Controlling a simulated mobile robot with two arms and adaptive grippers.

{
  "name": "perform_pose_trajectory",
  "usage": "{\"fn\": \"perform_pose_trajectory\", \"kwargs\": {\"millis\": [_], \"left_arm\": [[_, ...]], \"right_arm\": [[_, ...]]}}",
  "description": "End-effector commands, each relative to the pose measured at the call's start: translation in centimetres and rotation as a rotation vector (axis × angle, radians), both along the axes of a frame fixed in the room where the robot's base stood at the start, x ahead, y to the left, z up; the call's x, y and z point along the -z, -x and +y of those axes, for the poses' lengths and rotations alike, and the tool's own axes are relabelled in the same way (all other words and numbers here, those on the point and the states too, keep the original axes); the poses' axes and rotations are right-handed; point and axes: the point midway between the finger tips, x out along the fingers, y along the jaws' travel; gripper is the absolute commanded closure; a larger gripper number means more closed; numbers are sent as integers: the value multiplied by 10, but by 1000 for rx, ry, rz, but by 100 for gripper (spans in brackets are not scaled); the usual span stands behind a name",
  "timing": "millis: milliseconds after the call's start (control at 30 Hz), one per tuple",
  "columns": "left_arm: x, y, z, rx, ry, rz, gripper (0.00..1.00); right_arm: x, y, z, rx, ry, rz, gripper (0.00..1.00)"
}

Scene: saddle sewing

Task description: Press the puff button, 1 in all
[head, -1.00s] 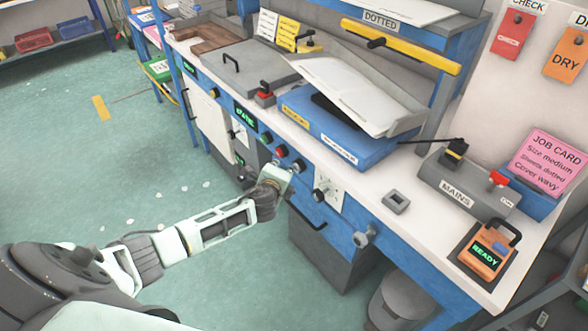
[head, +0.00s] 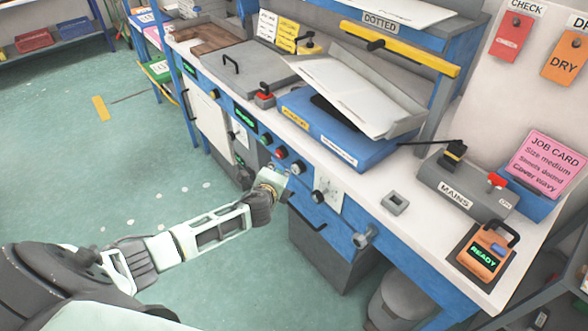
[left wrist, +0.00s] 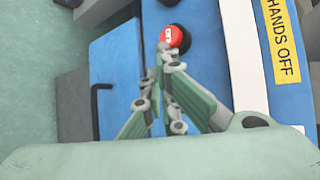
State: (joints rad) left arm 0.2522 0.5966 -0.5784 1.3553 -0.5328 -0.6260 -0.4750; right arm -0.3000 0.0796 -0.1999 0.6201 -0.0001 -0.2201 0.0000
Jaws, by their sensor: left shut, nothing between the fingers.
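A row of round buttons sits on the blue front panel of the bench: a green one (head: 266,139), a red one (head: 281,153) and a dark-rimmed one (head: 298,167). I cannot read which is the puff button. My left gripper (head: 284,176) is just in front of the panel, beside the lower end of this row. In the left wrist view the left gripper (left wrist: 160,64) is shut and empty. Its tips are close to a red button (left wrist: 172,37) with a small white label and dark collar; I cannot tell whether they touch. My right gripper is not in view.
A yellow "HANDS OFF" label (left wrist: 281,40) is right of the red button. A knob on a white plate (head: 319,196) and a grey clamp-like part (head: 365,236) stick out along the panel. A grey bin (head: 399,304) stands below.

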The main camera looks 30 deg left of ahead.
Motion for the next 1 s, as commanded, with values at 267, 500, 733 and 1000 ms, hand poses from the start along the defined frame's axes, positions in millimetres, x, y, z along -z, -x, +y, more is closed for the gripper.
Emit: {"fn": "perform_pose_trajectory", "kwargs": {"millis": [267,500,733,1000], "left_arm": [[0,1,1,0,1,0,100],[0,16,6,-1,0,3,100],[0,37,16,-1,-1,2,100],[0,48,20,-2,1,0,100]], "right_arm": [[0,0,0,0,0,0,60],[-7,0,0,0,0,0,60],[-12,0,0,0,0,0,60],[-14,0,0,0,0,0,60]]}}
